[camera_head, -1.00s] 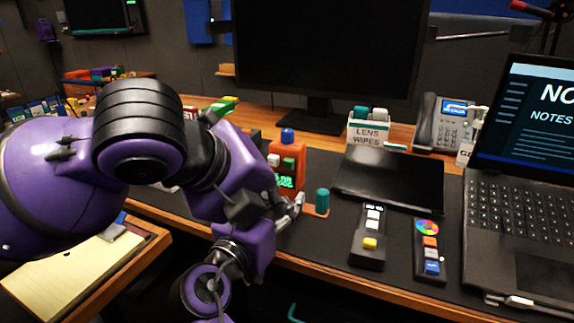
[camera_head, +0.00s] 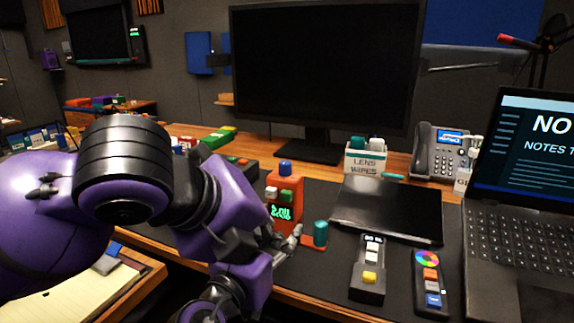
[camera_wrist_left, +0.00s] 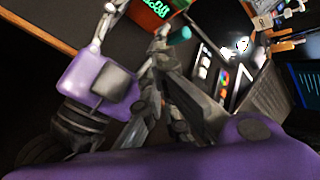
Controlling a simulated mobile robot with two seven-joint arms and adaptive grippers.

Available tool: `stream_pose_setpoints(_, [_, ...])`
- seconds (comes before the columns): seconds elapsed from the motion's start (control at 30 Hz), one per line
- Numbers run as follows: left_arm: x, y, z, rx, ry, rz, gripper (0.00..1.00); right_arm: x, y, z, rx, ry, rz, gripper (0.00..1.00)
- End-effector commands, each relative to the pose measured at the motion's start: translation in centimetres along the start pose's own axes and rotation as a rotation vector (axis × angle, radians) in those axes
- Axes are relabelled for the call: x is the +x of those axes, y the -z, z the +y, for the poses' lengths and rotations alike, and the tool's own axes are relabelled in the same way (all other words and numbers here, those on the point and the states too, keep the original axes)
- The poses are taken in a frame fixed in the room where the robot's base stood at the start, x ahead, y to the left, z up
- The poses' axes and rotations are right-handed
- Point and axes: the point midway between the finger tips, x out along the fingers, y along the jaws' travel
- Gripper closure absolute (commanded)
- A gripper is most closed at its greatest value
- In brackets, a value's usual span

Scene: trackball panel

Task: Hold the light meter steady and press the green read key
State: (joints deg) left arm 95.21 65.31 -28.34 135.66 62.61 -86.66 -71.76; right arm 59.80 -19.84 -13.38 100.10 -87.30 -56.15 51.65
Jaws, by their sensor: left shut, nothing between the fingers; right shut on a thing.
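The light meter (camera_head: 285,205) is orange, with a blue dome on top, a white key, a green read key (camera_head: 286,196) and a lit green display. It stands upright on the desk mat. A teal post (camera_head: 320,233) rises from an orange foot at its right. My left gripper (camera_wrist_left: 160,45) is shut and empty in the left wrist view, close to the teal post. My right gripper (camera_wrist_left: 108,22) reaches the meter's lower part and is shut on it; the exact contact is unclear. In the head view, pale fingers overlap beside the meter's base.
Two small keypads (camera_head: 369,270) (camera_head: 430,281) lie right of the meter. Behind are a black tablet (camera_head: 388,208), a lens wipes box (camera_head: 366,161), a phone (camera_head: 438,150) and a monitor (camera_head: 320,70). A laptop (camera_head: 520,235) fills the right. Bare mat lies around the keypads.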

Motion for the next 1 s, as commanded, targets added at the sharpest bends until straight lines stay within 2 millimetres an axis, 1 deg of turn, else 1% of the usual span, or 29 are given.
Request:
stream_pose_setpoints(0.1, [-1.0, -0.1, -0.3, 0.001, 0.003, -0.002, 1.00, 0.0, -0.1, 0.0, -0.001, -0.001, -0.003, 0.75])
stream_pose_setpoints(1.0, [-8.1, -0.9, -1.6, 0.001, 0.002, -0.003, 1.00, 0.0, -0.1, 0.0, -0.001, -0.001, -0.002, 0.75])
